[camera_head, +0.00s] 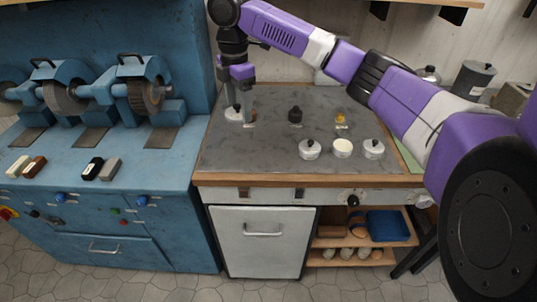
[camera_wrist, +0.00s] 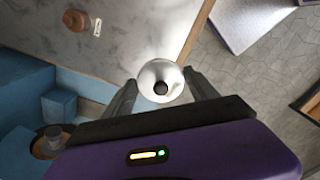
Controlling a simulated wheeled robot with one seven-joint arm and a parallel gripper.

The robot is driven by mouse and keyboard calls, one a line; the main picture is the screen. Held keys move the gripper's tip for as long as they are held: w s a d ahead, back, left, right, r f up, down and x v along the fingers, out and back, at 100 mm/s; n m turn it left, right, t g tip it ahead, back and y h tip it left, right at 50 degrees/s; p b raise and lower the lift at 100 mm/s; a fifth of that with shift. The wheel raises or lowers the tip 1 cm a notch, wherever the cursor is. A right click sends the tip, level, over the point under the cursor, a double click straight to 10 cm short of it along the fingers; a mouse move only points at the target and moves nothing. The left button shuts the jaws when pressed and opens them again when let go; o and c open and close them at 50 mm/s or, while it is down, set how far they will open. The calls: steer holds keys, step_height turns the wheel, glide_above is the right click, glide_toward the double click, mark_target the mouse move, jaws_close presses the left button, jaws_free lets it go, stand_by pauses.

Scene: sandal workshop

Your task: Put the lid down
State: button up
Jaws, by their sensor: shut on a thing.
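My gripper (camera_head: 239,104) points down over the back left part of the grey worktop (camera_head: 260,152). It is shut on a white round lid with a dark knob (camera_head: 233,114). In the wrist view the lid (camera_wrist: 151,72) sits between the two fingertips (camera_wrist: 163,86). The lid is low, close to the worktop, but I cannot tell whether it touches. An open white pot (camera_head: 342,148) stands at the front right of the worktop, between two white pots with dark-knobbed lids, one on the left (camera_head: 308,151) and one on the right (camera_head: 374,150).
A small black bottle (camera_head: 295,115) and an amber-topped item (camera_head: 340,118) stand mid-worktop. A blue grinding machine (camera_head: 100,165) adjoins the worktop on the left. Dark canisters (camera_head: 473,78) are at the back right. The front left of the worktop is clear.

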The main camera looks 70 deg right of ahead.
steer(key=s+d+r+n, duration=0.2)
steer(key=s+d, duration=0.4)
steer(key=d, duration=0.1)
steer(key=p, duration=0.2)
glide_above(271, 152)
step_height(271, 152, down, 15)
steer(key=shift+r, duration=0.15)
steer(key=shift+f, duration=2.45)
steer(key=shift+f, duration=0.15)
steer(key=o, duration=1.3)
step_height(271, 152, up, 12)
steer(key=shift+r+b, duration=0.15)
steer(key=shift+b, duration=0.85)
